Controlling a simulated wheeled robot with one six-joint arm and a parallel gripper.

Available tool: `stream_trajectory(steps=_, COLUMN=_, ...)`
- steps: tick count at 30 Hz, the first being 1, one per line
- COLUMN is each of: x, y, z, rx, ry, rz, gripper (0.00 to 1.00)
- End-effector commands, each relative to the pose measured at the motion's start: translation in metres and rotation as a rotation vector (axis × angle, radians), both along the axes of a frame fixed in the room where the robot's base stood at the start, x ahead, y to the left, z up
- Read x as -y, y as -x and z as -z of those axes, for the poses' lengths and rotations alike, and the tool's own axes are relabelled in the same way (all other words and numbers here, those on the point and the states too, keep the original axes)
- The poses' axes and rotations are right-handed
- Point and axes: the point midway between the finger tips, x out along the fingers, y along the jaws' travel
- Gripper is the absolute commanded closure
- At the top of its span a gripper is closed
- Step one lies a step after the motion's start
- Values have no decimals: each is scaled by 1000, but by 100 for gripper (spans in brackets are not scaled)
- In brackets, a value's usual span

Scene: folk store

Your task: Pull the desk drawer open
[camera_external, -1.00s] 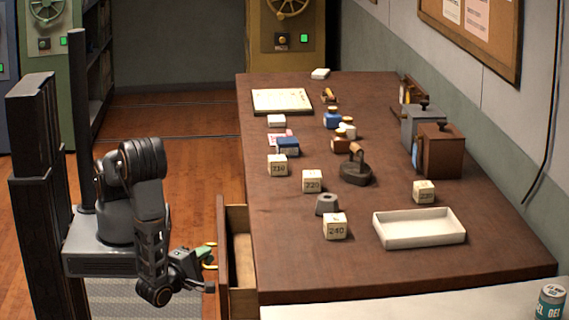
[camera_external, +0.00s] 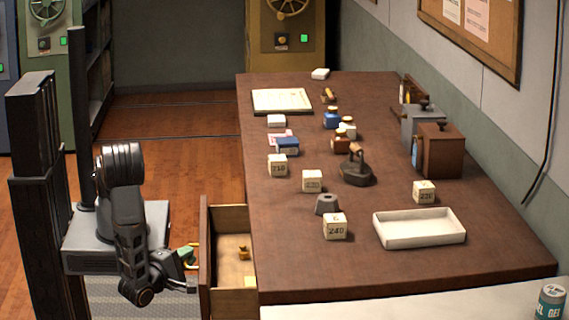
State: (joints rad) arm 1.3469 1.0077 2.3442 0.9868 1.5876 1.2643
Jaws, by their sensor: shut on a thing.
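The desk drawer (camera_external: 204,262) sticks out from the left side of the brown desk (camera_external: 300,270). Its inside shows, with a small yellow-brown object (camera_external: 243,253) on the drawer floor and a yellow piece (camera_external: 250,281) near the front corner. My gripper (camera_external: 190,262) is at the outer face of the drawer front, left of the desk, shut on the drawer's yellow handle (camera_external: 193,245). The handle is partly hidden by the gripper.
Several numbered white blocks (camera_external: 335,226), a white tray (camera_external: 420,228), a dark iron (camera_external: 356,168) and boxes (camera_external: 440,150) stand on the desk. A can (camera_external: 550,302) is at the lower right. Wooden floor (camera_external: 170,150) is clear behind my arm.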

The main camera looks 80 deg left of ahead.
Motion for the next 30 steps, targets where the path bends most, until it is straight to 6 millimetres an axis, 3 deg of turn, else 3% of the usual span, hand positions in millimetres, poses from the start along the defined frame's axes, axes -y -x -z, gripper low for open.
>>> stream_trajectory(steps=4, x=0, y=0, z=0, rx=0, ry=1, rz=1, gripper=100)
stream_trajectory(steps=5, x=0, y=0, z=0, rx=0, ry=1, rz=1, gripper=85)
stream_trajectory(steps=12, x=0, y=0, z=0, rx=1, ry=1, rz=1, gripper=62)
stream_trajectory(steps=22, x=4, y=3, z=1, rx=1, ry=1, rz=2, gripper=62)
stream_trajectory(steps=30, x=38, y=35, z=8, rx=2, ry=4, rz=8, gripper=62)
